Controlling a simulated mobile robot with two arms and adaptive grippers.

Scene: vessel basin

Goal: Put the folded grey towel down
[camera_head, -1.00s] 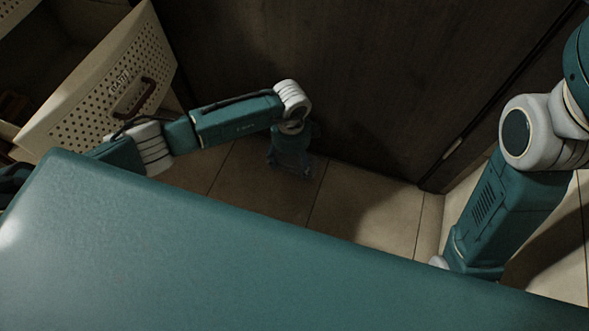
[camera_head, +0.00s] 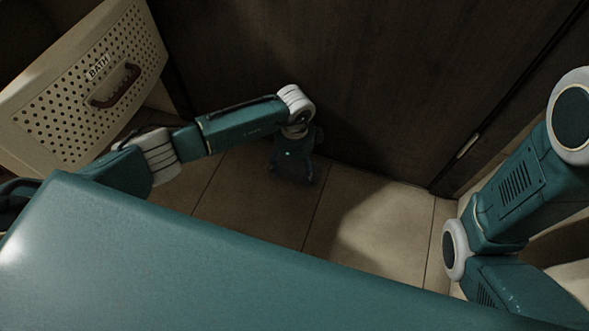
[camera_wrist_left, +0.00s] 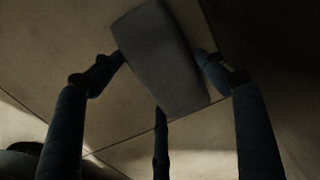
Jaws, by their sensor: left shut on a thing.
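The folded grey towel (camera_wrist_left: 162,58) shows in the left wrist view as a flat, dark grey block, tilted, over tan floor tiles. The fingers of my left gripper (camera_wrist_left: 160,62) are shut on it from both sides. In the head view my left gripper (camera_head: 293,172) points down over the tiles near the dark wooden panel; the towel cannot be made out there. The height of the towel above the floor is hard to tell in the dim light. My right arm stands at the right, and its gripper is outside both views.
A cream perforated panel marked BATH (camera_head: 85,85), with a brown handle (camera_head: 115,87), stands at the upper left. A dark wooden panel (camera_head: 330,80) closes off the back. Bare floor tiles (camera_head: 375,225) lie to the right of the left gripper.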

